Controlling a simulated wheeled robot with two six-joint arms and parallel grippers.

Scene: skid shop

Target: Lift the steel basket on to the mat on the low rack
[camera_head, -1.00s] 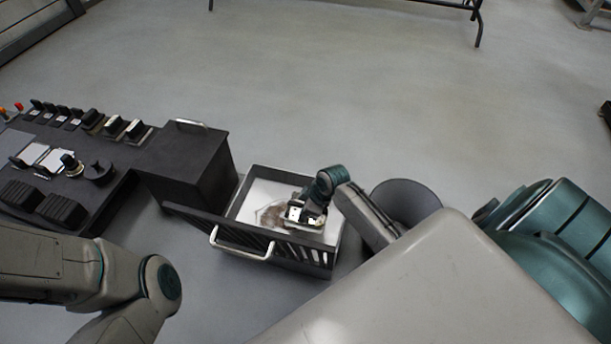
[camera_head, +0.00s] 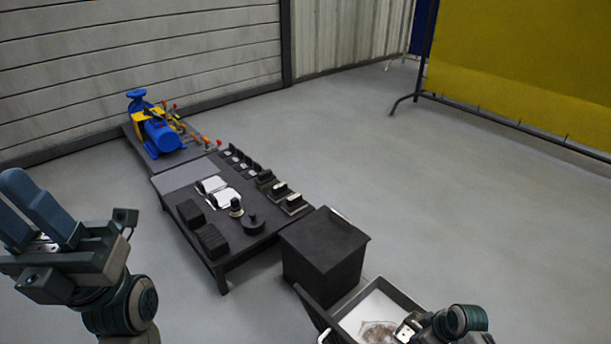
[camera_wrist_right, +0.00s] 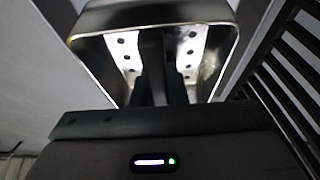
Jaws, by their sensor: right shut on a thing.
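The steel basket (camera_wrist_right: 205,14) fills the upper part of the right wrist view, a bright rounded metal frame with holed plates. My right gripper (camera_wrist_right: 163,85) is shut on it. In the head view the basket's small metal part (camera_head: 405,331) shows at the bottom edge, over the open drawer (camera_head: 402,292); the arm hides much of it. The low black rack (camera_head: 262,240) stands left of the drawer cabinet. A plain grey mat (camera_head: 187,175) lies at its far end and looks bare. My left gripper (camera_head: 28,190) is raised at the left, open and empty.
Several dark blocks (camera_head: 212,240), switches and white cards (camera_head: 222,197) sit on the rack. The black cabinet (camera_head: 325,247) stands between rack and drawer. A blue pump (camera_head: 160,135) stands beyond the mat. Floor is free to the right; a yellow screen (camera_head: 520,70) is behind.

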